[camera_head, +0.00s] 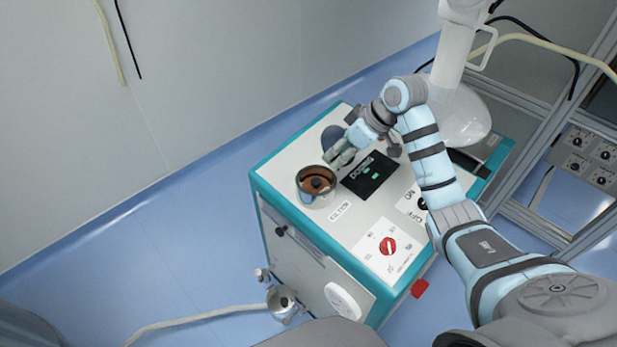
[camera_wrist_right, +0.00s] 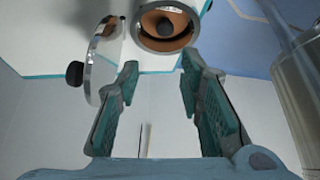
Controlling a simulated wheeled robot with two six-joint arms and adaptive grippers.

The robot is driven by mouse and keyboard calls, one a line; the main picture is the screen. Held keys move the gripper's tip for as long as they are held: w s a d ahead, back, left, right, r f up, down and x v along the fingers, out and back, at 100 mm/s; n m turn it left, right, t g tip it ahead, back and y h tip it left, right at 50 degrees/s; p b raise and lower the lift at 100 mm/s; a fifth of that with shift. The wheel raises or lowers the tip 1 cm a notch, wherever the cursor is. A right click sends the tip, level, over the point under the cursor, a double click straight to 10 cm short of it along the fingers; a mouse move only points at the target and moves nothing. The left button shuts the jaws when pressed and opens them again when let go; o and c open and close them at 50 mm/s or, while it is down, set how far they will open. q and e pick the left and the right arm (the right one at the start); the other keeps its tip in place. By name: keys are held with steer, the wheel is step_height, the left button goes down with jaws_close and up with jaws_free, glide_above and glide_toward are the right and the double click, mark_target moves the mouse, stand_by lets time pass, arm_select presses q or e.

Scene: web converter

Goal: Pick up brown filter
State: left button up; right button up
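The brown filter (camera_head: 317,184) sits inside a round metal cup on top of the white and teal machine, with a dark knob at its middle. In the right wrist view the brown filter (camera_wrist_right: 181,38) shows at the top, beyond the fingertips. My right gripper (camera_head: 338,158) is above the machine top, just behind and to the right of the cup. In the wrist view my right gripper (camera_wrist_right: 160,75) is open, with nothing between its fingers and apart from the filter. My left gripper is not in view.
The machine top (camera_head: 290,155) carries a black panel (camera_head: 369,176) and a red switch (camera_head: 388,245). A round metal lid (camera_wrist_right: 104,62) with a black knob stands beside the cup. A glass vessel (camera_head: 462,115) stands behind; a metal frame (camera_head: 535,215) is at right.

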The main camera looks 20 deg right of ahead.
glide_toward(316, 181)
steer(key=x, duration=0.2)
steer(key=shift+w+a+f+b, duration=0.1)
steer(key=shift+w+f+b, duration=0.1)
steer(key=shift+w+b, duration=0.1)
steer(key=x, duration=0.6)
steer(key=shift+f, duration=0.2)
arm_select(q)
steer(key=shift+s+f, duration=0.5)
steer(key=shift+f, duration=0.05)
arm_select(e)
steer(key=shift+s+r, duration=0.1)
steer(key=shift+s, duration=0.05)
jaws_close()
